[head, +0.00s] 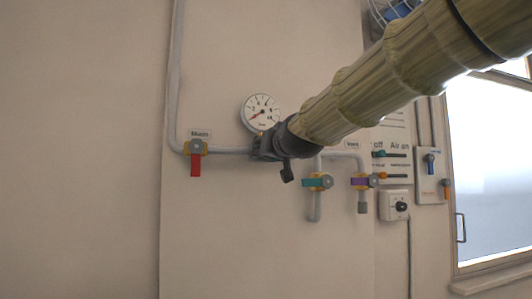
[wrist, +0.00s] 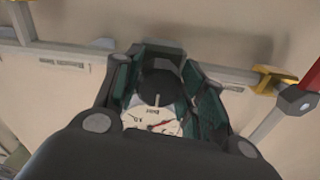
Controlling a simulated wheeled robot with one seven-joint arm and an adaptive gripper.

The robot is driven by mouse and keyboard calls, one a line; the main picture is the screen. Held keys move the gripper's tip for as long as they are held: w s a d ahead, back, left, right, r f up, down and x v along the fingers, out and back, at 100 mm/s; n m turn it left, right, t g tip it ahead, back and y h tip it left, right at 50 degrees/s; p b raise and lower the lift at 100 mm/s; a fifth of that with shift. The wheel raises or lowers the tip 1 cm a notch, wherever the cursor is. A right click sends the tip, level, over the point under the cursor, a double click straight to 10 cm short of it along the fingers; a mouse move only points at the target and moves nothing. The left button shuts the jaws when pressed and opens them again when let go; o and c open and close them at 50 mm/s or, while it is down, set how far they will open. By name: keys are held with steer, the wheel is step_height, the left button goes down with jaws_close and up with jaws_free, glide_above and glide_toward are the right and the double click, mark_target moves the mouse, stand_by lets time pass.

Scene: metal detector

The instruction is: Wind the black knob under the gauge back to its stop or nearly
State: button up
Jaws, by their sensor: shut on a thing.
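The round white gauge (head: 262,111) is on the pipe on the wall. Its red needle appears to point to the lower left, near the low end. My gripper (head: 263,146) is at the pipe just below the gauge. In the wrist view, which is upside down, my gripper (wrist: 160,75) has its fingers on both sides of the black knob (wrist: 157,88) and is shut on it. Part of the gauge face (wrist: 152,121) shows beyond the knob. In the head view my gripper and arm hide the knob.
A valve with a red handle (head: 196,165) hangs left of the gauge. A teal-handled valve (head: 318,181) and a purple-handled valve (head: 362,181) are to the right, below my arm. A switch box (head: 395,205) and a window (head: 490,170) are further right. The wall below is clear.

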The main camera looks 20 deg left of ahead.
steer(key=shift+f, duration=0.2)
steer(key=o, duration=1)
steer(key=shift+r, duration=0.1)
steer(key=shift+s, duration=0.1)
steer(key=v, duration=0.3)
steer(key=shift+s+d, duration=0.2)
steer(key=shift+d, duration=0.05)
steer(key=v, duration=0.8)
steer(key=shift+s, duration=0.15)
steer(key=shift+d, duration=0.1)
